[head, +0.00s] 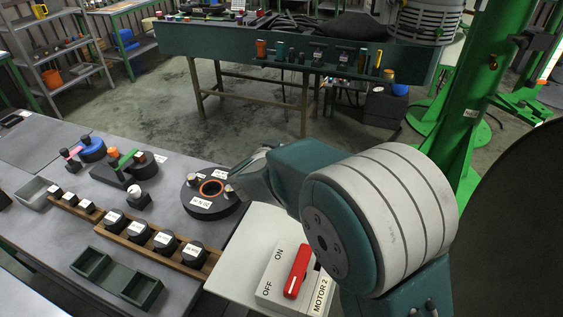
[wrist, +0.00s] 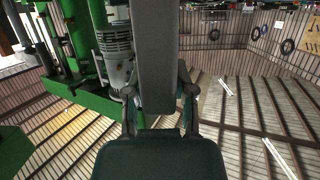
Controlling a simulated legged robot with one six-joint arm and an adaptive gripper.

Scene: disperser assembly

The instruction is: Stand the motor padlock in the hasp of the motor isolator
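The motor isolator (head: 281,283) is a pale box at the lower middle of the head view, marked ON, OFF and MOTOR 2. Its red handle (head: 297,271) stands at a slant on its top. I cannot make out the hasp, and no padlock is clearly recognisable.
A grey bench (head: 178,218) holds wooden racks with labelled black pieces (head: 138,232), a green tray (head: 118,277), coloured pieces on dark stands (head: 92,149) and a black round part (head: 211,206). A green bench (head: 205,40) stands behind, across open floor. A green column (head: 476,100) rises at right.

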